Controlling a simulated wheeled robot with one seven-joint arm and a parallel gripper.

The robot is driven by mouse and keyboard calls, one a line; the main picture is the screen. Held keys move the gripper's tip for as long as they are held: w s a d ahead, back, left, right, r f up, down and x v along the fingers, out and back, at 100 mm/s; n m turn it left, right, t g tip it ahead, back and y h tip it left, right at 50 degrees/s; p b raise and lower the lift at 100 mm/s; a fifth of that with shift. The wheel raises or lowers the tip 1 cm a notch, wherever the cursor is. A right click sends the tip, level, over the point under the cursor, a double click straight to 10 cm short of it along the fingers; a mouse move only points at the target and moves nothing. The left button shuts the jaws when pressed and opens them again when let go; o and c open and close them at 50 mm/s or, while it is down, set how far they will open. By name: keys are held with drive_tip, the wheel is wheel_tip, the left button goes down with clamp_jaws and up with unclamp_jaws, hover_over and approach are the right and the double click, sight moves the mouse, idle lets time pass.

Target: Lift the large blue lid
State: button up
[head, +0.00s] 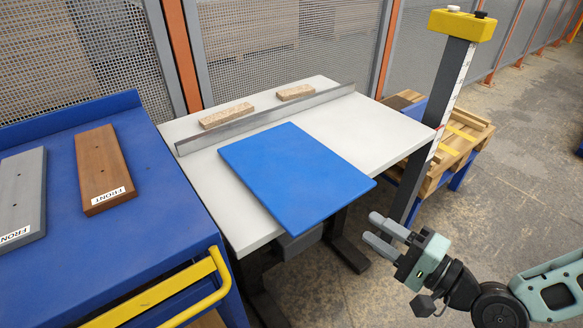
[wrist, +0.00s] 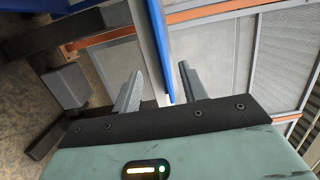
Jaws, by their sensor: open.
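The large blue lid (head: 292,172) is a flat square panel lying on the light grey tabletop (head: 375,138). Its near corner reaches past the table's front edge. My gripper (head: 380,232) is open and empty, to the right of the lid's near right corner and apart from it in the head view. In the wrist view my gripper's two fingers (wrist: 160,88) are spread, and the lid's thin blue edge (wrist: 161,50) shows ahead, lined up between them. I cannot tell the exact distance from the fingertips to the lid's edge.
A metal strip (head: 270,118) stands along the table behind the lid, with two wooden blocks beyond it. A dark post (head: 437,115) with a yellow top stands at the right. A blue bench (head: 120,235) with brown and grey boards is at left. Mesh fencing lies behind.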

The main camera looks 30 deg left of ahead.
sight(341, 201)
drive_tip(key=shift+w+x, duration=0.15)
drive_tip(key=shift+x, duration=2.25)
drive_tip(key=shift+w+x, duration=0.2)
drive_tip(key=shift+x, duration=2.2)
drive_tip(key=shift+s+d, duration=0.1)
clamp_jaws()
